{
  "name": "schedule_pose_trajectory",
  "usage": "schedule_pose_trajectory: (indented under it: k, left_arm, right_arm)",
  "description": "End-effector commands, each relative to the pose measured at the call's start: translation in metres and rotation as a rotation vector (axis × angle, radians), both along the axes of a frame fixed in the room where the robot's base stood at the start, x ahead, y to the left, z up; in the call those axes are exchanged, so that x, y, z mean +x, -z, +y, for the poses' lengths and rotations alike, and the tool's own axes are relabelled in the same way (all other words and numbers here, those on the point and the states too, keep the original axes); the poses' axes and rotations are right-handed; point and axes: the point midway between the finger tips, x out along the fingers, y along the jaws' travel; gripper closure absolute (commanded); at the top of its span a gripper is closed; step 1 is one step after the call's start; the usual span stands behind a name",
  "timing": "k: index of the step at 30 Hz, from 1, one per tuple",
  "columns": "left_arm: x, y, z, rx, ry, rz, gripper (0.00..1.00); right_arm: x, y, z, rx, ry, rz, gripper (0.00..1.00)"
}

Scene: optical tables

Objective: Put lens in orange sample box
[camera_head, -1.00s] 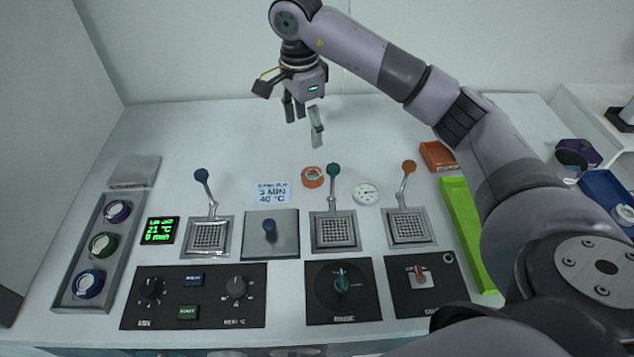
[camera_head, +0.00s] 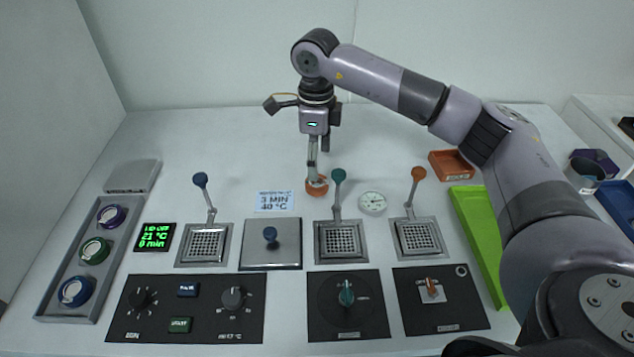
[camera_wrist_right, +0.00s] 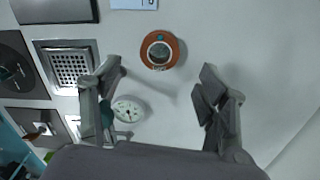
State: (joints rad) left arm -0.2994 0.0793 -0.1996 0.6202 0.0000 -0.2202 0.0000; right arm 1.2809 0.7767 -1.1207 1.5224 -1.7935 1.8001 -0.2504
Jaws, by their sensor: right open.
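A round lens in an orange ring (camera_head: 317,188) lies on the white table behind the teal-handled lever, partly covered by a finger in the head view. In the right wrist view the orange ring (camera_wrist_right: 173,53) has a dark centre and lies ahead of the fingers, between their lines. My right gripper (camera_head: 318,163) is open and empty, pointing down over the ring; its spread fingers also show in the right wrist view (camera_wrist_right: 160,88). I cannot tell whether a finger touches the ring. The orange sample box (camera_head: 450,165) is an open tray at the back right, beside my right arm. My left gripper is not in view.
Levers with blue (camera_head: 200,180), teal (camera_head: 338,175) and orange knobs (camera_head: 418,173) stand by grated basins. A white dial (camera_head: 372,202) lies right of the ring. The table behind is clear.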

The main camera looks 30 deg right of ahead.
Motion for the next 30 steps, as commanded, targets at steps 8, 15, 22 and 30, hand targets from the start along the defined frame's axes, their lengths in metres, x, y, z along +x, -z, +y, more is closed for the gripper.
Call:
schedule_pose_trajectory:
  k: [8, 15, 22, 30]
  left_arm:
    - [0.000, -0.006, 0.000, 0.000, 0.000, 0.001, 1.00]
    - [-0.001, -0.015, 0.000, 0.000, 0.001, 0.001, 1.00]
    - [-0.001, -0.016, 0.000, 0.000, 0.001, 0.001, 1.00]
    - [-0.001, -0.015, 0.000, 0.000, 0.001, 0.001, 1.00]
  right_arm:
    - [0.000, 0.021, 0.000, 0.000, 0.000, 0.002, 0.32]
    - [0.000, 0.056, 0.001, 0.000, -0.001, 0.002, 0.32]
    - [0.001, 0.066, 0.001, 0.001, -0.001, -0.001, 0.32]
    - [0.001, 0.066, 0.001, 0.001, -0.001, -0.001, 0.42]
